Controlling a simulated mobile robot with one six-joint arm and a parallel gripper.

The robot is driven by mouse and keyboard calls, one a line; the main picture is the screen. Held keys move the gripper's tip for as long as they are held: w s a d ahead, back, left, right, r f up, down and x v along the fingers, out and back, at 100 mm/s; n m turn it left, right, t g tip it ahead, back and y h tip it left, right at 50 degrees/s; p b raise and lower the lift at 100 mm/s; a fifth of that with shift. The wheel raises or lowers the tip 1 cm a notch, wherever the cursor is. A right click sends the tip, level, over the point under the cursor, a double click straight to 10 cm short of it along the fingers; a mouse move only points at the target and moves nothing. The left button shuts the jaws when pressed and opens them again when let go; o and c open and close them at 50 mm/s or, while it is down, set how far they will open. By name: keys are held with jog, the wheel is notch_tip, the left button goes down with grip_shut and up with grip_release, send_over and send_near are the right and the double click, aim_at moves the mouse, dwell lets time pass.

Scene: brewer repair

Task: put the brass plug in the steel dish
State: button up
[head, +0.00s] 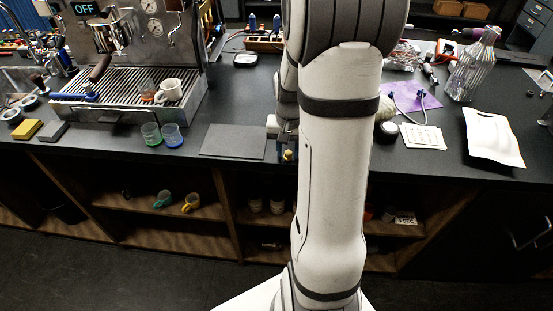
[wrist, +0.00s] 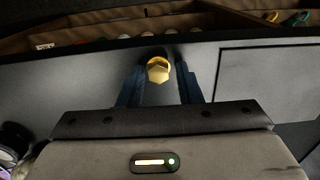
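The brass plug (wrist: 158,70) is a small gold piece with a faceted top. It lies between the two dark blue fingers of my gripper (wrist: 159,76) in the wrist view. A narrow dark gap seems to separate it from each finger, so the gripper looks open around it. In the head view the plug (head: 289,155) shows near the counter's front edge, just below my gripper (head: 284,148), partly beside my arm. I cannot pick out the steel dish in either view; my arm hides part of the counter.
A grey mat (head: 233,141) lies left of the plug. Green and blue cups (head: 161,135) stand by the espresso machine (head: 130,60). Open shelves lie below.

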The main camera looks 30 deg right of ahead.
grip_shut()
